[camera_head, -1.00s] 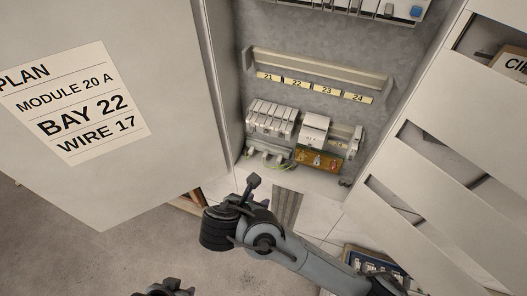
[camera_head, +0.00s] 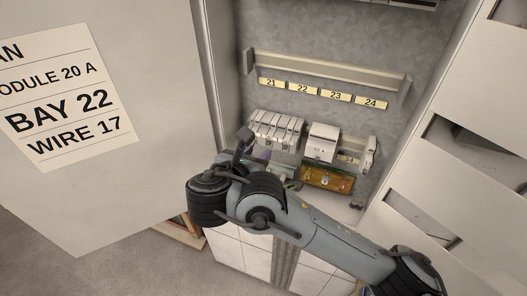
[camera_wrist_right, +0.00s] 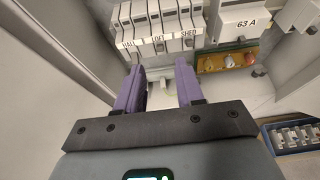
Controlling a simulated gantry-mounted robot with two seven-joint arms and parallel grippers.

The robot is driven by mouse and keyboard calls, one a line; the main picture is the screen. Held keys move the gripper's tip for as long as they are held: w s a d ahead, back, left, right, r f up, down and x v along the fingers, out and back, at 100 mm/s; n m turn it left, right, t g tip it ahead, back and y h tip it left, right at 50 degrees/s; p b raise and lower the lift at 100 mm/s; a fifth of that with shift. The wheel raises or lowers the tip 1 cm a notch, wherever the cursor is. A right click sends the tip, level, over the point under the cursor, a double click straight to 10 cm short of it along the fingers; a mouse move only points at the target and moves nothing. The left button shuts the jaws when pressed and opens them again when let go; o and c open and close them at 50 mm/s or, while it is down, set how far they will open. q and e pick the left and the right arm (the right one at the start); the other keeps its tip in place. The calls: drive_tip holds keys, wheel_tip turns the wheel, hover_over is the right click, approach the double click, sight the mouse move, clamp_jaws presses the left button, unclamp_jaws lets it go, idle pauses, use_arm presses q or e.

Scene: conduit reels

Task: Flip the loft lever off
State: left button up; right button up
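A row of white breaker modules (camera_head: 276,130) sits on the lower rail inside the open cabinet. In the right wrist view, labels on the row read HALL, LOFT and SHED. The loft lever (camera_wrist_right: 160,47) is a small dark tab beside the LOFT label; its exact position is hard to tell. My right gripper (camera_wrist_right: 160,70) has two purple fingers, spread apart with nothing between them, pointing at the row's lower front. In the head view my right gripper (camera_head: 254,152) is just below the row's left end, partly hidden by my wrist. My left gripper is not in view.
A white 63 A module (camera_wrist_right: 236,22) and a brown terminal block (camera_wrist_right: 226,62) are right of the row. The open door with a plan sheet (camera_head: 66,98) stands left; a slotted panel (camera_head: 470,150) stands right.

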sight(267, 144)
drive_tip(key=shift+x, duration=2.75)
clamp_jaws()
